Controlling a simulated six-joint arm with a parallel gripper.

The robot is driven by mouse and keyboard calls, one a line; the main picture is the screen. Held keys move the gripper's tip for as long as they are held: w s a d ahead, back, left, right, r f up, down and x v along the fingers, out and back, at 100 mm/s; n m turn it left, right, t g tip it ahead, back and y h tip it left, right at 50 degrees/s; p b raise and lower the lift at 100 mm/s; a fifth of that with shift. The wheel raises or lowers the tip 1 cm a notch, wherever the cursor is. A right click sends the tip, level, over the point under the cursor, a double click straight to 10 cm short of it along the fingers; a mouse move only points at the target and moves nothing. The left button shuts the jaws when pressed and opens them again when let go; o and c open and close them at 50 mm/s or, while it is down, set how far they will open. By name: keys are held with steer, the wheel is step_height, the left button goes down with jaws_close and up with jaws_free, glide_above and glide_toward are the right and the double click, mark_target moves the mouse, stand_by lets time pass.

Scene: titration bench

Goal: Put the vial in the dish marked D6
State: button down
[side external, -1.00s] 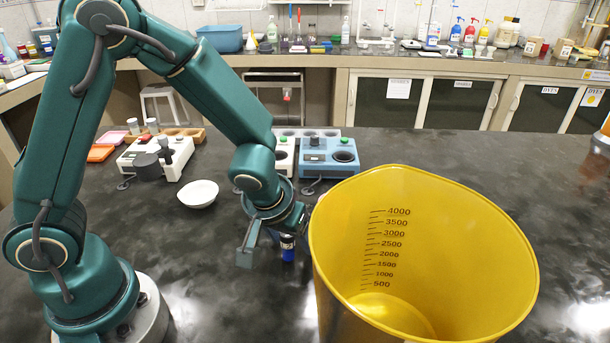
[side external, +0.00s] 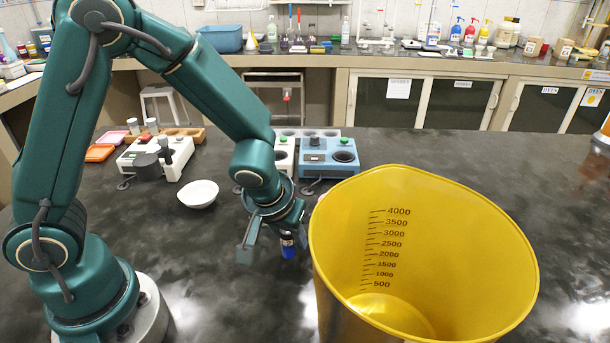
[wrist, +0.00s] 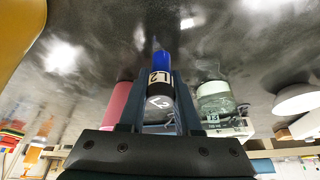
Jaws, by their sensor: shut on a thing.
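The vial (side external: 288,246) has a dark body, a pale label and a bright blue end that points down in the side view. In the wrist view the vial (wrist: 160,80) shows a label reading L2 and lies between both fingers. My gripper (side external: 279,236) is shut on it and holds it just above the dark bench, left of the yellow beaker. A white round dish (side external: 198,194) stands on the bench to the left of my gripper. A white dish (wrist: 298,100) also shows at the right of the wrist view. I cannot read a D6 mark on it.
The large yellow beaker (side external: 420,250) stands close on the right. A blue device (side external: 328,155) and a white device (side external: 157,157) stand behind. The wrist view shows a pink cylinder (wrist: 115,104) and a glass jar (wrist: 214,102). Bench between gripper and dish is clear.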

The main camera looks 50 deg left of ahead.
steer(key=shift+r, duration=0.5)
steer(key=r, duration=0.3)
steer(key=shift+a, duration=0.25)
steer(key=s+a+r, duration=0.4)
steer(key=a+r, duration=0.2)
steer(key=a, duration=0.4)
steer(key=r+n+y, duration=0.1)
steer(key=r+n, duration=0.1)
steer(key=n, duration=0.2)
glide_above(215, 185)
steer(key=d, duration=0.2)
steer(key=shift+n+g, duration=0.3)
steer(key=shift+g, duration=0.2)
steer(key=f, duration=0.6)
steer(key=s+f, duration=0.1)
steer(key=f, duration=0.1)
steer(key=shift+a+f, duration=0.4)
steer(key=shift+f, duration=0.2)
steer(key=shift+f, duration=0.25)
steer(key=c, duration=0.6)
jaws_free()
